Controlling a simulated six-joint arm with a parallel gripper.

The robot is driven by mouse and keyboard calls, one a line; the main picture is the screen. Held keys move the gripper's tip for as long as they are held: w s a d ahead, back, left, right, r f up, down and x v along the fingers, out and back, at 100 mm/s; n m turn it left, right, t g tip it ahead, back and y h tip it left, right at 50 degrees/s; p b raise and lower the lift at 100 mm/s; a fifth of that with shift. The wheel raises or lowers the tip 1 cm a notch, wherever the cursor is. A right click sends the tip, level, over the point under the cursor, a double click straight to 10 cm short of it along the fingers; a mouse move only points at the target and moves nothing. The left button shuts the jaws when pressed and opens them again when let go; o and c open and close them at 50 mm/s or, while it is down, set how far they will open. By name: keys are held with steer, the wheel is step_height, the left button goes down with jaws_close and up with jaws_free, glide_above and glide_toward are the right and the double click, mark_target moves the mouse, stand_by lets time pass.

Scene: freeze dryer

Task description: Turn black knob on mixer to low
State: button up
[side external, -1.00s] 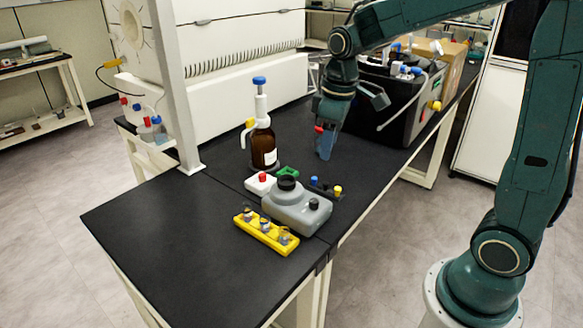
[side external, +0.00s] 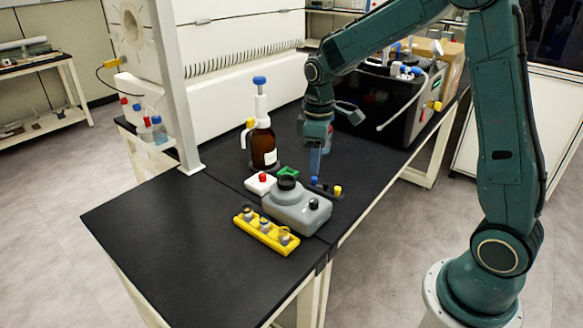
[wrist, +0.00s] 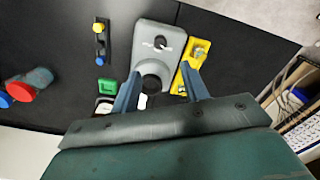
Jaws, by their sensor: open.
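The grey mixer (side external: 291,209) stands on the black bench, with a round black cup (side external: 287,183) on top. Its small black knob (side external: 313,204) is on the right end of its top. In the wrist view the mixer (wrist: 150,31) is ahead of the fingers, and its knob (wrist: 160,42) shows a white pointer and markings beside it. My gripper (side external: 315,172) points down above the bench, behind and higher than the knob. In the wrist view my gripper (wrist: 163,82) has its two blue fingers apart, with nothing held between them.
A yellow rack with vials (side external: 266,234) lies in front of the mixer. A brown bottle (side external: 263,148) stands behind it. A white box with a red button (side external: 261,184), a green piece (side external: 288,172) and a dark strip with coloured caps (side external: 326,188) are close by. The front left bench is clear.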

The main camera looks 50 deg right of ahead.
mark_target(314, 200)
step_height(314, 200, down, 12)
steer(key=shift+f, duration=0.2)
stand_by(0.4)
steer(key=shift+c, duration=0.3)
jaws_close()
